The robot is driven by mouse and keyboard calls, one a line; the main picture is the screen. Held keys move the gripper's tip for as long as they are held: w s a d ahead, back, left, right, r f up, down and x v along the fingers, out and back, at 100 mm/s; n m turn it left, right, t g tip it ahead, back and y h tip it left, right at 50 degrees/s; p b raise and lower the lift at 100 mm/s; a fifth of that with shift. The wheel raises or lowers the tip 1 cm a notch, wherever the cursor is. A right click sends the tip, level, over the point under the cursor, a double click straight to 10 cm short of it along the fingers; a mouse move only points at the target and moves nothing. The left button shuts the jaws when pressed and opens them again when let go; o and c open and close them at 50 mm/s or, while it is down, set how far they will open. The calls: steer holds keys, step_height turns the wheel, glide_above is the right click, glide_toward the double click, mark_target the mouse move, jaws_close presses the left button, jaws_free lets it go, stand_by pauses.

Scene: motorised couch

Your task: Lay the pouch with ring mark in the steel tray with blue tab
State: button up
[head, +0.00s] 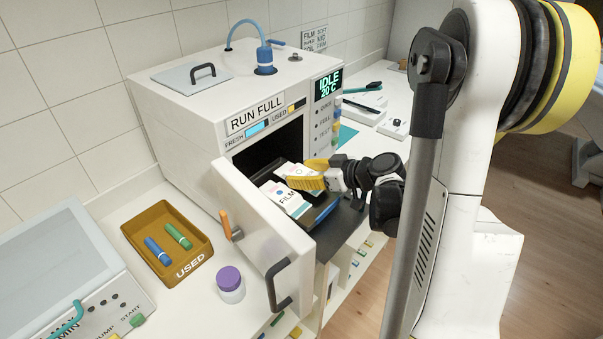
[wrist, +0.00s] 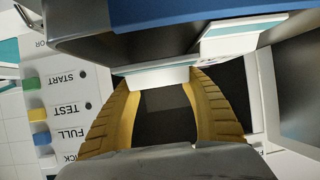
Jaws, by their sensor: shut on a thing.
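My gripper (head: 312,176), with yellow fingers, is shut on a white pouch (head: 288,170) at the open chamber of the white machine. In the wrist view the fingers (wrist: 158,92) close on the pouch's white edge (wrist: 155,77). Its mark is too small to make out as a ring. Below it, a second white pouch lettered FILM (head: 286,199) lies on a dark tray. A blue tab (head: 327,213) shows at the tray's front edge, and a broad blue strip (wrist: 200,18) crosses the top of the wrist view. Much of the tray is hidden by the pouches and gripper.
The machine's door (head: 262,228) stands open to the left, with a dark handle. A brown USED bin (head: 133,232) holds a blue and a green cartridge. A purple-capped jar (head: 230,284) stands near the door. A button panel (wrist: 62,110) is close beside the gripper.

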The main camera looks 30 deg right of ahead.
steer(key=o, duration=1.2)
steer(key=shift+s, duration=0.1)
steer(key=v, duration=1.2)
